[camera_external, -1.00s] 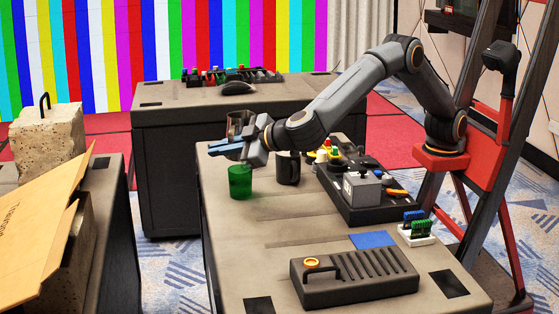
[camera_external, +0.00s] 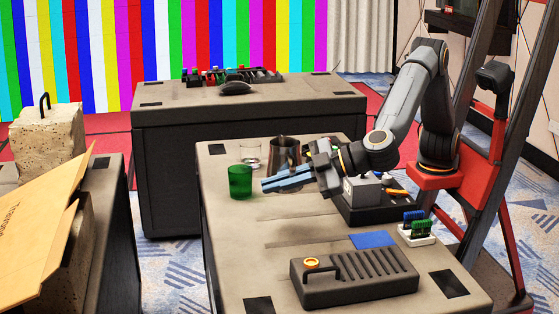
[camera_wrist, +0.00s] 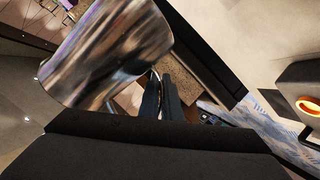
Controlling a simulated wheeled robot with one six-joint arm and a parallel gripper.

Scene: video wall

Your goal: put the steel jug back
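The steel jug (camera_external: 284,148) shows just behind my gripper in the external view, upright, its lower part hidden by the fingers. My gripper (camera_external: 284,181) points left over the near table, with its blue-grey fingers close together. In the wrist view the jug (camera_wrist: 108,50) fills the upper left. The fingers of my gripper (camera_wrist: 162,98) are closed at its side, where its handle appears to be. I cannot tell how far the jug's base is above the table.
A green cup (camera_external: 240,182) and a clear glass (camera_external: 250,154) stand left of my gripper on the near table (camera_external: 290,220). A black tray (camera_external: 375,210) with a grey box (camera_external: 362,190) lies right. A slotted dark block (camera_external: 355,278) is in front; the table's left front is clear.

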